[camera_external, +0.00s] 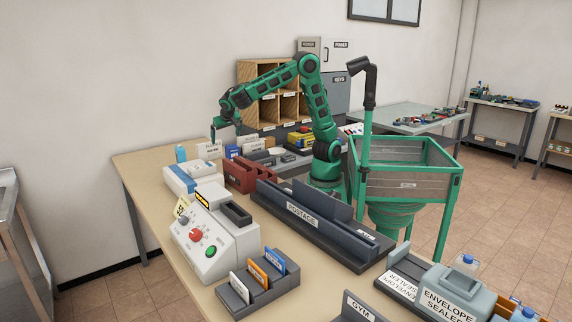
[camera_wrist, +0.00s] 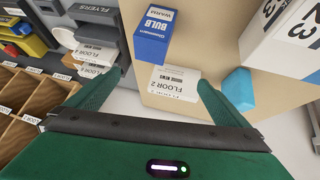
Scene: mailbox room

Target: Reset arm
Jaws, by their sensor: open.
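My green arm reaches left over the table (camera_external: 150,160), bent at the elbow. My gripper (camera_external: 214,136) points down at the far left part of the table, and its fingers also show in the wrist view (camera_wrist: 160,82). The fingers are spread apart. A white box labelled FLOOR 2 (camera_wrist: 176,84) appears between and beyond them in the wrist view. A white labelled box (camera_external: 209,150) stands just below my gripper in the external view. I cannot tell whether the fingers touch it.
A blue box labelled BULB (camera_wrist: 152,35) and a light blue object (camera_wrist: 237,92) are close by. Wooden pigeonholes (camera_external: 255,75) stand behind. A red holder (camera_external: 240,176), a postage station (camera_external: 310,215) and a white button machine (camera_external: 212,240) crowd the table. A green-framed bin (camera_external: 405,183) stands right.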

